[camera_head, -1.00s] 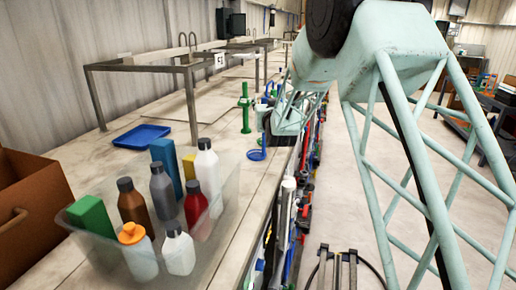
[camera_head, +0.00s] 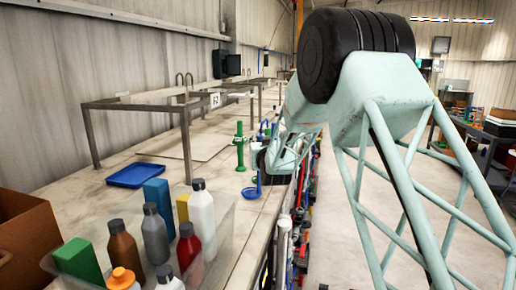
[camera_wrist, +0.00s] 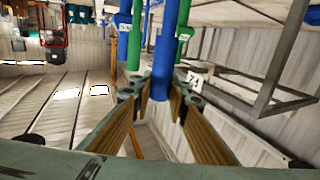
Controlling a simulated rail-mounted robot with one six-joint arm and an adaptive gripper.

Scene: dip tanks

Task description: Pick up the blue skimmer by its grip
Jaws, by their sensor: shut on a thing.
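The blue skimmer (camera_head: 251,191) shows in the head view at the near side of my arm's end, with its round bowl low over the bench and its thin upright shaft rising from it. In the wrist view its thick blue grip (camera_wrist: 166,55) runs down from the top edge between my fingers. My gripper (camera_wrist: 160,90) is shut on this grip, with a wood-coloured finger pad on each side. In the head view the fingers are hidden behind my arm.
A green tool (camera_head: 240,150) stands upright just left of the skimmer. More green and blue handles (camera_wrist: 135,40) are close beside the grip. A metal frame (camera_head: 187,140), blue tray (camera_head: 135,175) and clear bin of bottles (camera_head: 220,235) stand on the bench.

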